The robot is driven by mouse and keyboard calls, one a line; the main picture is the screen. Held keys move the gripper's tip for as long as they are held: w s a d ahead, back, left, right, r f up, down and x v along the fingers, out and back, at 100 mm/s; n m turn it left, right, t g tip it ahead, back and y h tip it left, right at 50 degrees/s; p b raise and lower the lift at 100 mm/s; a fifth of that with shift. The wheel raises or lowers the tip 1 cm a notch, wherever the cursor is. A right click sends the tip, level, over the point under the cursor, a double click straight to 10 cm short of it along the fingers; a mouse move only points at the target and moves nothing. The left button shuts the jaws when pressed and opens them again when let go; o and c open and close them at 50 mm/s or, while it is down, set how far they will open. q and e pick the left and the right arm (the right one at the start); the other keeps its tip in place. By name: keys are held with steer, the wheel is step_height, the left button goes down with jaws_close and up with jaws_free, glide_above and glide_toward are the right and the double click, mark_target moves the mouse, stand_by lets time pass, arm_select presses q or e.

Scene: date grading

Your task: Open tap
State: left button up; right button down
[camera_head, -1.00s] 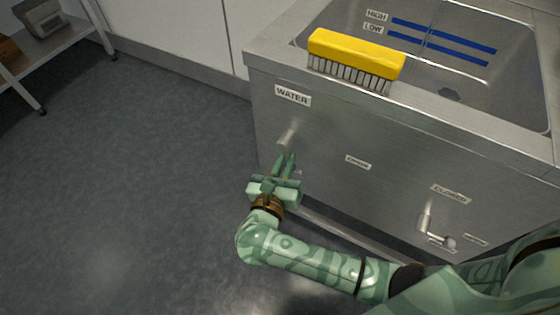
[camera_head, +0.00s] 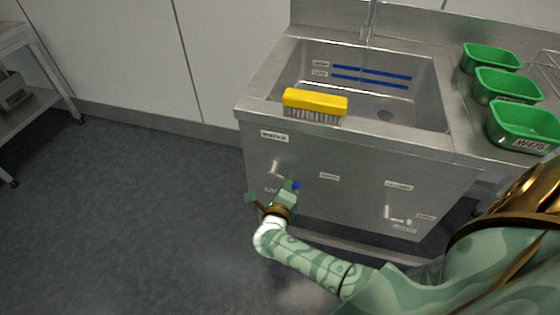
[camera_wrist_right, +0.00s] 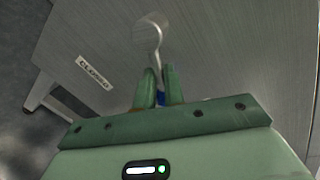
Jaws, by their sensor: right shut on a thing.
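The water tap's metal lever (camera_head: 275,167) sticks out of the sink's front panel under the WATER label (camera_head: 274,136). My right gripper (camera_head: 291,184) is at the lever's lower right end, where a blue tip (camera_head: 296,185) shows. In the right wrist view, the lever (camera_wrist_right: 150,38) runs down between my two fingers (camera_wrist_right: 159,88), which are shut on it. Some blue shows between and beside them. A label that seems to read CLOSED (camera_wrist_right: 95,72) is on the panel left of the lever. My left gripper is out of view.
A yellow brush (camera_head: 315,102) lies on the front rim of the steel sink (camera_head: 360,128). A second lever (camera_head: 398,214) is lower right on the panel. Green trays (camera_head: 520,120) stand at the right. A shelf (camera_head: 35,110) stands far left. The floor at left is clear.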

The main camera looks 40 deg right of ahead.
steer(key=shift+s+a+r+n+g+p, duration=0.1)
steer(key=shift+r+n+g+p, duration=0.2)
steer(key=shift+r+n+p, duration=0.55)
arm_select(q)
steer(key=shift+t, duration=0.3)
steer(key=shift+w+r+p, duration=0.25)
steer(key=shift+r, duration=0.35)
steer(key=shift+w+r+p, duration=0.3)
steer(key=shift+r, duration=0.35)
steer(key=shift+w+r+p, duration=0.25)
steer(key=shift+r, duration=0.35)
arm_select(e)
steer(key=shift+n+g, duration=0.3)
steer(key=shift+n, duration=0.75)
steer(key=c, duration=1.5)
jaws_free()
steer(key=shift+r+h, duration=0.1)
steer(key=shift+h, duration=0.2)
